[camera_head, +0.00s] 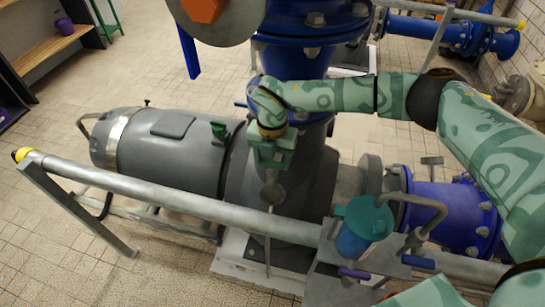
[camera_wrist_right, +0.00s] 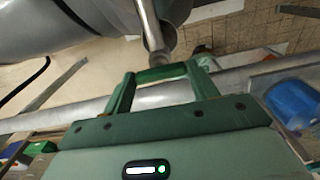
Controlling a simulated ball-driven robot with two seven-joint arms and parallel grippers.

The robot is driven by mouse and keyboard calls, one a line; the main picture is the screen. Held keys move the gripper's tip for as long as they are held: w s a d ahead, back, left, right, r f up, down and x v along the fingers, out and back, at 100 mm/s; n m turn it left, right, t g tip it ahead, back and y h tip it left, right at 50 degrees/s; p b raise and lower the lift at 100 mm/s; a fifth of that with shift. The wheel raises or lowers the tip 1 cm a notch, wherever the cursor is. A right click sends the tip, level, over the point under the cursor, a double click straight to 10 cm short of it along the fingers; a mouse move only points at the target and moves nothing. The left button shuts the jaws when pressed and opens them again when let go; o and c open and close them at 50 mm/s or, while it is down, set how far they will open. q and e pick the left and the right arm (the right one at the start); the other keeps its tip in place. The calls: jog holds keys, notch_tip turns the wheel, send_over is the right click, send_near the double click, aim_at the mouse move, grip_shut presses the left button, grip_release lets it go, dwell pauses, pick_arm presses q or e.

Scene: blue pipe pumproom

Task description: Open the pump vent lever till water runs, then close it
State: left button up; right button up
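My right gripper (camera_head: 271,163) hangs above the grey pump (camera_head: 172,150), over a small grey fitting with a rounded knob (camera_head: 272,195). A thin rod runs down from the knob past the front rail; I cannot tell which part is the vent lever. In the right wrist view, the gripper's fingertips (camera_wrist_right: 162,73) meet in a bar. A grey metal rod (camera_wrist_right: 151,28) reaches down to them from above. Whether the fingers pinch it is hidden. No running water shows. My left gripper is in neither view.
A grey rail (camera_head: 170,196) with a yellow end crosses in front of the pump. At right are a teal-rimmed cup (camera_head: 368,217) under a bent pipe, a purple handle (camera_head: 353,272) and a blue pipe (camera_head: 445,207). Tiled floor is clear at lower left.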

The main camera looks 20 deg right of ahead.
aim_at(272, 161)
jog(key=o, duration=0.4)
notch_tip(272, 161, up, 8)
jog(key=shift+f+p, duration=0.25)
jog(key=shift+p, duration=0.85)
